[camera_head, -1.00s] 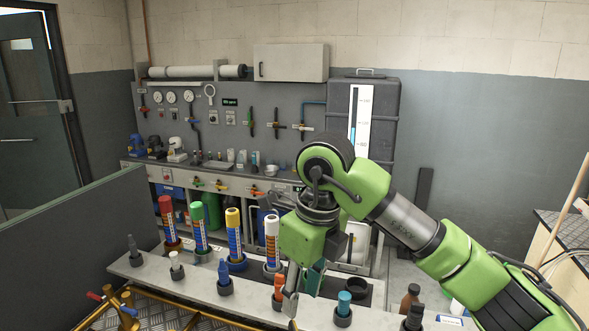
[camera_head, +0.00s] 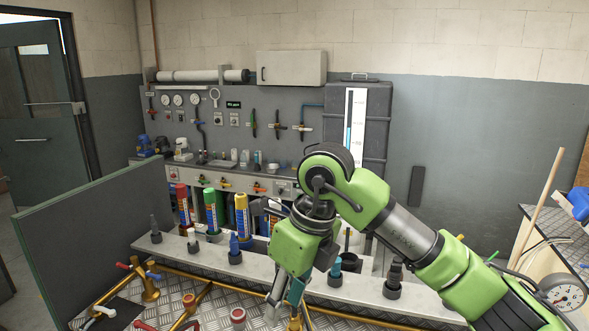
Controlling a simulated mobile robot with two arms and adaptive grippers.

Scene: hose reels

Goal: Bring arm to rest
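My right arm (camera_head: 407,236) is green with dark grey joints and reaches in from the lower right. Its forearm bends down at the elbow. My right gripper (camera_head: 287,292) hangs fingers-down in front of the narrow grey shelf (camera_head: 200,250), over the metal tread-plate surface. A grey finger and a teal-edged finger stand slightly apart, with nothing seen between them. Brass pipework lies just below the fingertips; whether they touch cannot be told. My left gripper is out of view.
Red, green and yellow tubes (camera_head: 242,215) and several plugs stand along the shelf. Brass pipes (camera_head: 150,289) with coloured handles lie at the lower left. A grey partition (camera_head: 110,230) stands left. A gauge (camera_head: 562,292) and side bench are right.

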